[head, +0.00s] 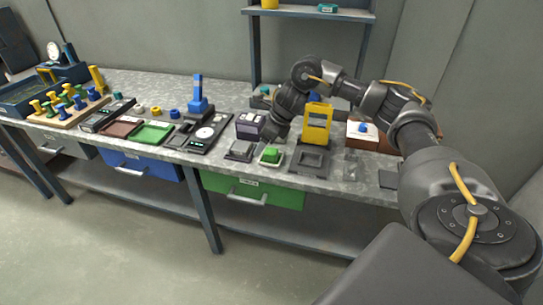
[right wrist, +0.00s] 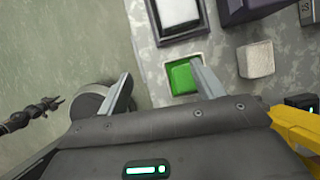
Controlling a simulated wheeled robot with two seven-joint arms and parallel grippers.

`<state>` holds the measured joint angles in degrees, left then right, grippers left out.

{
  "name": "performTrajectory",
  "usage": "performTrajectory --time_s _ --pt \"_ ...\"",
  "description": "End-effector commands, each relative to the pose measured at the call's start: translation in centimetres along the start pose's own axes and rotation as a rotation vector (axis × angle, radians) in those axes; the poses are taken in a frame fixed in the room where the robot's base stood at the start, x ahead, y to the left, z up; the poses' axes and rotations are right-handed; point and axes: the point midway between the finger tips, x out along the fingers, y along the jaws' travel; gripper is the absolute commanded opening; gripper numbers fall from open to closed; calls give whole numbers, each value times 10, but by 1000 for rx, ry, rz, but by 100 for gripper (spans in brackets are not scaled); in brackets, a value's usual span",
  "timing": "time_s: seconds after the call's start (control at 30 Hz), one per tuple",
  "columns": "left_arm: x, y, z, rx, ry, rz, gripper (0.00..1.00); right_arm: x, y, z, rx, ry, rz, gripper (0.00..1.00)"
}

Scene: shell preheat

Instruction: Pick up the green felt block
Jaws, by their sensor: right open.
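The green felt block (head: 270,153) sits in a small white-rimmed tray (head: 264,163) near the bench's front edge. In the right wrist view the block (right wrist: 183,77) lies beside the right-hand finger, which overlaps the tray's edge. My right gripper (right wrist: 161,70) is open and empty, with the other finger over the bench's front edge and the floor. In the head view my right gripper (head: 270,139) is just behind and above the block, its fingers hardly visible. A dark jointed part at the left of the wrist view, seemingly my left gripper (right wrist: 52,104), is too small to read.
A grey square pad (head: 240,151) lies left of the tray, and a purple-grey box (head: 250,124) stands behind. A pale cube (right wrist: 256,59) is close to the right finger.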

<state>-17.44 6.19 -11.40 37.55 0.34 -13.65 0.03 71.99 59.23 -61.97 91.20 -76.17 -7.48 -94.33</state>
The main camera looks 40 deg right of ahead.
Motion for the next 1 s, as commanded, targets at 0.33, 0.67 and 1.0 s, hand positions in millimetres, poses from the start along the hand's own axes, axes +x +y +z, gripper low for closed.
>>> performTrajectory --time_s 0.33,0.67,1.0 --pt "0 2 5 -1 -9 2 36 -67 -42 -31 -57 66 22 67" --pt "15 0 6 0 -13 -3 36 -27 -40 -34 -58 67 25 67" --pt "16 -3 7 7 -3 -5 36 -8 -40 -34 -58 65 22 67"
